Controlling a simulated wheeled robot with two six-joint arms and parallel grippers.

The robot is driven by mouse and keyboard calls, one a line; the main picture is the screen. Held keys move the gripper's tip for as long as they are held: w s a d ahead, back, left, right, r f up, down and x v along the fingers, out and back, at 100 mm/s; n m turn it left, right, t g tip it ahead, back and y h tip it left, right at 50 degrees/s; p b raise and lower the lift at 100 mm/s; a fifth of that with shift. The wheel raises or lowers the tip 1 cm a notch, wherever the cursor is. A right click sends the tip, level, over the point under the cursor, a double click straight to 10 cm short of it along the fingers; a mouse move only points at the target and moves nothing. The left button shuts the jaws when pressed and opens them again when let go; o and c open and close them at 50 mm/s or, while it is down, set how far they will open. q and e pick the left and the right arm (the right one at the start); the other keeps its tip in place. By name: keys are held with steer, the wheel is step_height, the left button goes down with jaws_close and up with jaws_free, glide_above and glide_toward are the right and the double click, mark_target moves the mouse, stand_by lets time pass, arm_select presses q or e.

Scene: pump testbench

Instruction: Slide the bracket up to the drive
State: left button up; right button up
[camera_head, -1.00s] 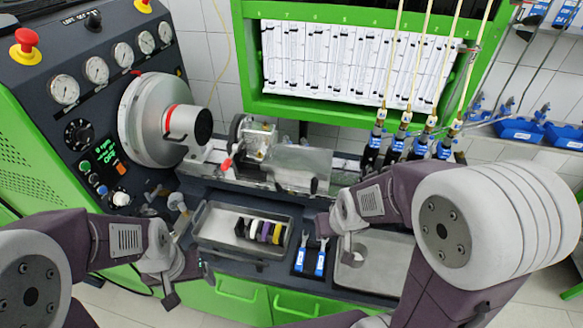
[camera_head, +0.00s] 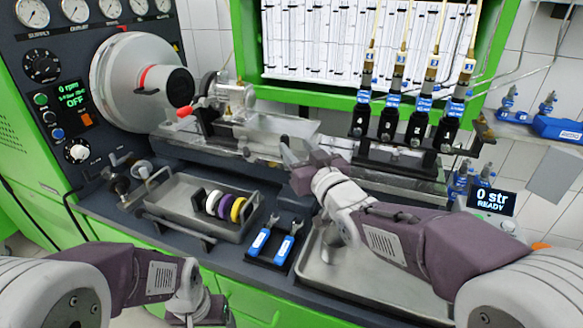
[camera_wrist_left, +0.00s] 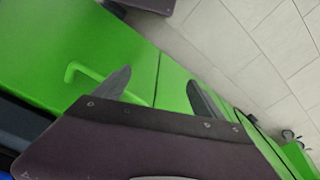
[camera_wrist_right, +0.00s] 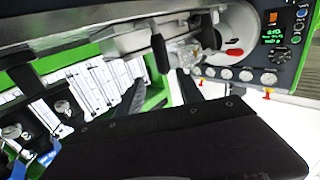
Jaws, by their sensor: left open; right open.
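The drive is the big silver drum (camera_head: 140,80) on the control panel, at the left end of the rail. The bracket with a small metal pump (camera_head: 235,96) and a red-tipped lever stands on the rail right of the drive, apart from it. My right gripper (camera_head: 286,156) is open beside the front of the rail, right of the bracket. In the right wrist view, a black handle (camera_wrist_right: 160,53) lies just beyond the open right fingers (camera_wrist_right: 163,88). My left gripper (camera_wrist_left: 158,90) is open and empty, low in front of the green cabinet.
A grey tray (camera_head: 170,215) with several coloured rings sits in front of the rail. Two blue-handled tools (camera_head: 288,249) lie right of it. An empty metal tray (camera_head: 350,280) is under my right arm. Black valve blocks (camera_head: 390,125) stand behind right.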

steer(key=shift+a+f, duration=0.4)
steer(key=shift+w, duration=0.45)
steer(key=x, duration=0.8)
steer(key=shift+a+p, duration=0.2)
steer(key=shift+p, duration=0.1)
jaws_close()
stand_by(0.4)
